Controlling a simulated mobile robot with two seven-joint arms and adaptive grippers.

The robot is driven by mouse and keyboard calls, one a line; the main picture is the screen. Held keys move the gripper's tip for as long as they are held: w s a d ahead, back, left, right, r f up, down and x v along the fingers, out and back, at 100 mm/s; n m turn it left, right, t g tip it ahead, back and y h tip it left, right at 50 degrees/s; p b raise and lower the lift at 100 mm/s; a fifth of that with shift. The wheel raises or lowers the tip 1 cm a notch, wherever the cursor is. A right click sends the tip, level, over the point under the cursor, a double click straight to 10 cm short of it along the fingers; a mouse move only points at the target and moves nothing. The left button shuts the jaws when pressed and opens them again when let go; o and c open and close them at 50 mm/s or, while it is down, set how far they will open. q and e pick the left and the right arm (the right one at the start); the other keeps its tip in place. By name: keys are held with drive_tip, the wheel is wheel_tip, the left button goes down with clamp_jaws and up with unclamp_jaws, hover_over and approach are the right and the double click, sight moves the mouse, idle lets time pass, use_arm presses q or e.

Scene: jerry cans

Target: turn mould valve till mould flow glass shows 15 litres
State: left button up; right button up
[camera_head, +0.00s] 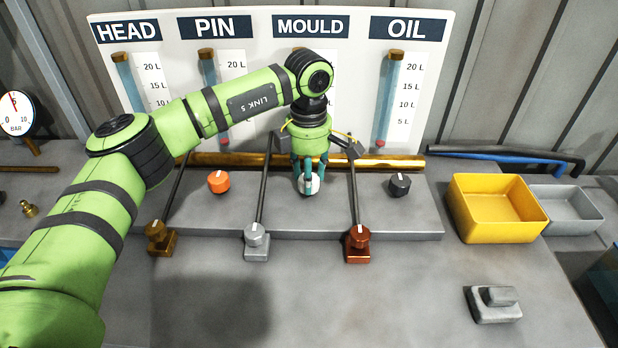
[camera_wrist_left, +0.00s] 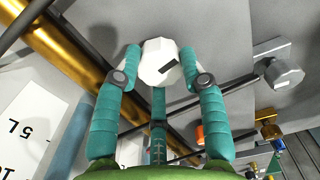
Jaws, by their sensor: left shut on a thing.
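The mould valve is a white faceted knob (camera_head: 308,186) on the grey bench step below the MOULD label (camera_head: 310,27). It also shows in the left wrist view as a white knob (camera_wrist_left: 156,60) with a black pointer mark. My left gripper (camera_head: 308,178) points down over it with teal fingers around its sides. In the left wrist view the gripper (camera_wrist_left: 160,72) is shut on the knob. The mould flow glass and its scale are hidden behind my left arm, so its level cannot be read. My right gripper is not in view.
The oil glass (camera_head: 387,100), pin glass (camera_head: 207,70) and head glass (camera_head: 124,75) stand on the white board. An orange knob (camera_head: 219,182) and a black knob (camera_head: 399,185) flank the valve. Grey (camera_head: 256,238) and copper (camera_head: 358,240) valves sit in front. A yellow bin (camera_head: 497,232) is right.

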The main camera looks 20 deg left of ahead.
use_arm(q)
drive_tip(key=m, duration=0.2)
drive_tip(key=m+b, duration=0.1)
drive_tip(key=m, duration=0.1)
drive_tip(key=shift+s+f+m, duration=0.1)
drive_tip(key=shift+f+m, duration=0.1)
drive_tip(key=shift+m, duration=0.2)
idle(0.4)
drive_tip(key=o, duration=1.1)
drive_tip(key=shift+o, duration=0.2)
drive_tip(key=shift+a+r, duration=0.1)
drive_tip(key=shift+r, duration=0.1)
drive_tip(key=shift+r, duration=0.35)
wheel_tip(320, 180, up, 11)
